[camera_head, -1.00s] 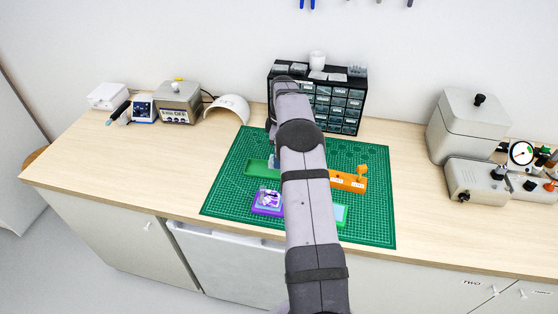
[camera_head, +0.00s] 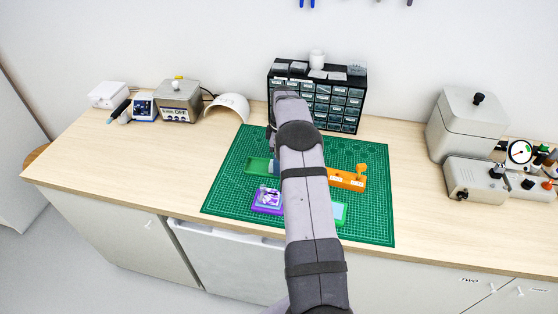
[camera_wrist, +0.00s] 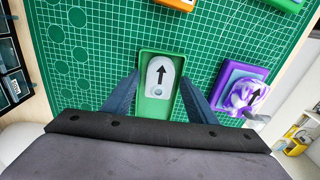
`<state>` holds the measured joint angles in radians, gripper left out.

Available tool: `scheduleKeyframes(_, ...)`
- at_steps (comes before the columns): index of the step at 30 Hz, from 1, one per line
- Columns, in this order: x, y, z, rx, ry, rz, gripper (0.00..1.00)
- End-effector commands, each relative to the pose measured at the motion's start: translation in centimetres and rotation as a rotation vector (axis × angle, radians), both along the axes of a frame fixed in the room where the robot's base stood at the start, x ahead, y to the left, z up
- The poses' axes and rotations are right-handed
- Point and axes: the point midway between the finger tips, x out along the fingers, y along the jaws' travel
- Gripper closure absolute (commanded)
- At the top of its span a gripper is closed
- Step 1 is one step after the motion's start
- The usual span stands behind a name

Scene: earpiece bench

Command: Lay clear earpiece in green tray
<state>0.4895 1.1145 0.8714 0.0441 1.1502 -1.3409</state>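The green tray (camera_wrist: 148,113) lies on the cutting mat, in the middle of the wrist view; it also shows left of my arm in the head view (camera_head: 257,167). A pale rounded piece with a black arrow and a small bluish round spot (camera_wrist: 160,78) lies inside it. I cannot tell whether this is the clear earpiece or a marked insert. My gripper (camera_wrist: 162,76) is open, its blue-grey fingers apart at either side of the tray, with nothing visibly pinched. A glossy, partly see-through piece with an arrow (camera_wrist: 246,96) sits in the purple tray (camera_wrist: 224,86).
An orange block (camera_head: 347,181) stands to the right on the green mat (camera_head: 375,215). A lighter green item (camera_head: 340,214), partly hidden by my arm, lies near the front. The drawer cabinet (camera_head: 345,108) stands behind.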

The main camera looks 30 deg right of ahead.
Motion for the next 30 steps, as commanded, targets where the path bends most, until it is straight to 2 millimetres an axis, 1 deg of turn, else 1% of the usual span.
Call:
scheduleKeyframes(7,0.1,0.0,0.7,-0.001,-0.002,0.0,0.48)
scheduleKeyframes(10,0.1,-0.1,1.6,-0.002,-0.004,0.0,0.48)
scheduleKeyframes(14,0.0,-0.2,3.6,-0.003,-0.004,0.0,0.48)
scheduleKeyframes(24,-0.2,-0.4,9.7,-0.002,-0.004,0.0,0.48)
scheduleKeyframes(27,-0.1,-0.4,10.9,-0.002,-0.002,0.0,0.48)
scheduleKeyframes(30,-0.2,-0.4,11.7,-0.001,-0.001,0.0,0.48)
